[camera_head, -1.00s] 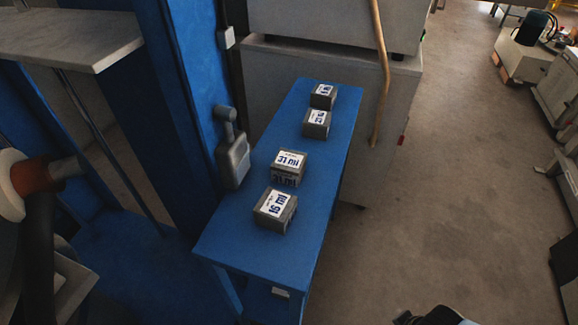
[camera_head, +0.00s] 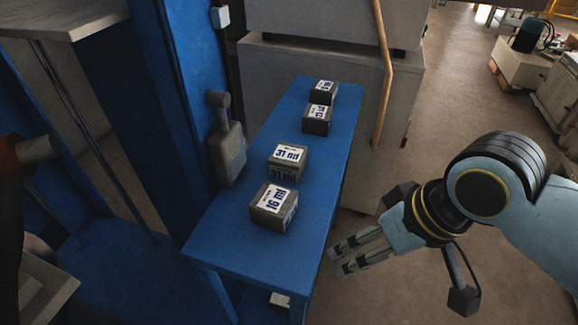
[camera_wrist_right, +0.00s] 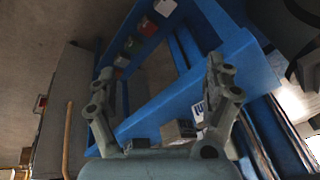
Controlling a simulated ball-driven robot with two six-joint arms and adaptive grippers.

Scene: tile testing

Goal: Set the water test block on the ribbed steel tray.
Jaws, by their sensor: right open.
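Several grey test blocks stand in a row on a blue table. The nearest block (camera_head: 274,208) and the second block (camera_head: 287,162) have white labels with blue print. Two more blocks, one (camera_head: 317,119) and the farthest (camera_head: 322,92), stand toward the back. I cannot tell which is the water block. No ribbed steel tray is clearly visible. My right gripper (camera_head: 338,258) is open and empty, right of the table's near end and apart from the blocks. In the right wrist view its fingers (camera_wrist_right: 160,78) are spread, with a grey block (camera_wrist_right: 178,132) beyond them. My left gripper is not in view.
The blue table (camera_head: 225,240) has bare top at its near end. A blue column (camera_head: 180,90) with a grey box (camera_head: 230,150) borders its left side. A pale cabinet (camera_head: 300,60) stands behind. Small coloured boxes (camera_wrist_right: 133,45) show in the wrist view.

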